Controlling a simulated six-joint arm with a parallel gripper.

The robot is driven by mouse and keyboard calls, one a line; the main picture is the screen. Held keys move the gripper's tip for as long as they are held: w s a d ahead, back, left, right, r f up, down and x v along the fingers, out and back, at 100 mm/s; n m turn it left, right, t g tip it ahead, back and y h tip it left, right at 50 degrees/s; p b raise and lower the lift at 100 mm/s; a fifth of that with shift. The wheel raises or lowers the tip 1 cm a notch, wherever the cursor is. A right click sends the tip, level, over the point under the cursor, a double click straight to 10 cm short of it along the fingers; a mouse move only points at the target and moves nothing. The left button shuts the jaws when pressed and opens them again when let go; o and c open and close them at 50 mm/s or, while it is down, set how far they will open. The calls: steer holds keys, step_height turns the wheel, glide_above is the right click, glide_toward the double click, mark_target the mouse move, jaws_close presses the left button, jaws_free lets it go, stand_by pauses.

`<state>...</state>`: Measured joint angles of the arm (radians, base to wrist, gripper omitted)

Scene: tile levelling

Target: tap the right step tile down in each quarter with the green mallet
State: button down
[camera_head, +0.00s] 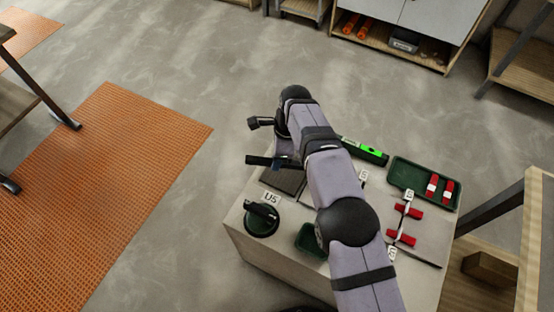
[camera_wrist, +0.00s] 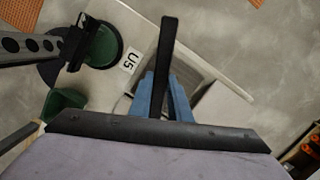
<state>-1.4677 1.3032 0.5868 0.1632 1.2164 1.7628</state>
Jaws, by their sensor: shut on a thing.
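My gripper (camera_head: 284,161) is over the far left part of the worktable. In the wrist view its blue fingers (camera_wrist: 163,98) are shut on a long dark bar (camera_wrist: 166,50), which looks like the mallet's handle. The bar also shows in the head view (camera_head: 261,160), sticking out to the left. I cannot make out a green mallet head. A dark tile (camera_head: 284,180) lies beneath the gripper, and a grey tile surface (camera_head: 424,241) lies at the right. My arm hides the middle of the tile area, so I cannot tell tile heights.
A round green tool with a black handle (camera_head: 262,220) sits by the U5 label (camera_head: 271,197). A green bin (camera_head: 311,240), bright green level (camera_head: 366,151), red pieces (camera_head: 402,237) and a green tray (camera_head: 407,174) holding red-and-white pieces are on the table.

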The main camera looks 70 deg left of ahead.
steer(key=shift+r, duration=0.75)
steer(key=w+r+m+p, duration=0.3)
steer(key=w+r+p, duration=0.1)
steer(key=w+r, duration=0.15)
step_height(320, 180, down, 6)
steer(key=b, duration=0.4)
steer(key=shift+w+d+f+y, duration=0.15)
steer(key=shift+w+d+y, duration=0.05)
steer(key=shift+w+y, duration=0.1)
steer(key=shift+s, duration=0.1)
stand_by(0.7)
step_height(320, 180, down, 5)
steer(key=b, duration=0.3)
step_height(320, 180, up, 6)
steer(key=p, duration=0.4)
steer(key=shift+f, duration=0.15)
